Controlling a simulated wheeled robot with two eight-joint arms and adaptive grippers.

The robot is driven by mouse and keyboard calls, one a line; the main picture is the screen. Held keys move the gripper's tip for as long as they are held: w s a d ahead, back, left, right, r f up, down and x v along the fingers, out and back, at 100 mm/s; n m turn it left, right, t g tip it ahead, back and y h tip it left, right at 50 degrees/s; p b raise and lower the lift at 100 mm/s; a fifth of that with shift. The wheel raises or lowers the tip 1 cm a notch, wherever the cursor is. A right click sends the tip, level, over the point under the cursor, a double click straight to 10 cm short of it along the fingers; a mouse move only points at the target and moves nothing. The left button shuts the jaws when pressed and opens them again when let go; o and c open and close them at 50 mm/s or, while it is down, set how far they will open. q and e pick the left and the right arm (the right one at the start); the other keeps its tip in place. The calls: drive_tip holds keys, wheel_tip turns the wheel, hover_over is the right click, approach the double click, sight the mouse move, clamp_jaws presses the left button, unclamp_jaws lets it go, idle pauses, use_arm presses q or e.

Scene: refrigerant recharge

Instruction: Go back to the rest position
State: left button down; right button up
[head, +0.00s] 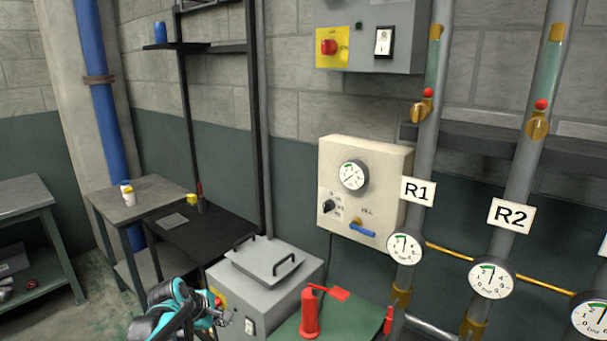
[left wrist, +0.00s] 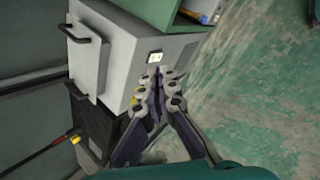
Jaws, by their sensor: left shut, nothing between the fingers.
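My left gripper (head: 224,314) is low in the head view, in front of the grey box with the handled lid (head: 272,258). In the left wrist view its fingers (left wrist: 158,74) meet at the tips, shut and empty. The grey box (left wrist: 120,60) is close behind the fingertips in that view, with a white switch on its side. I cannot tell the gap between them. My right gripper is in neither view.
A red cylinder (head: 310,312) stands on a green surface (head: 345,318) right of the box. A wall panel (head: 365,190) and pipes with gauges R1 (head: 405,249) and R2 (head: 492,277) are beyond. A black table (head: 205,232) stands left. Open floor (left wrist: 260,90) shows in the wrist view.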

use_arm(q)
drive_tip(key=s+d+r+m+y, duration=0.1)
drive_tip(key=s+d+m, duration=0.1)
drive_tip(key=s+m, duration=0.6)
drive_tip(key=s+d+r+m+t+y, duration=0.1)
drive_tip(key=s+m, duration=0.8)
drive_tip(key=s, duration=0.9)
drive_tip(key=shift+s+d+y, duration=0.25)
drive_tip(key=shift+d+y, duration=0.2)
drive_tip(key=shift+y, duration=0.05)
drive_tip(key=shift+r, duration=0.1)
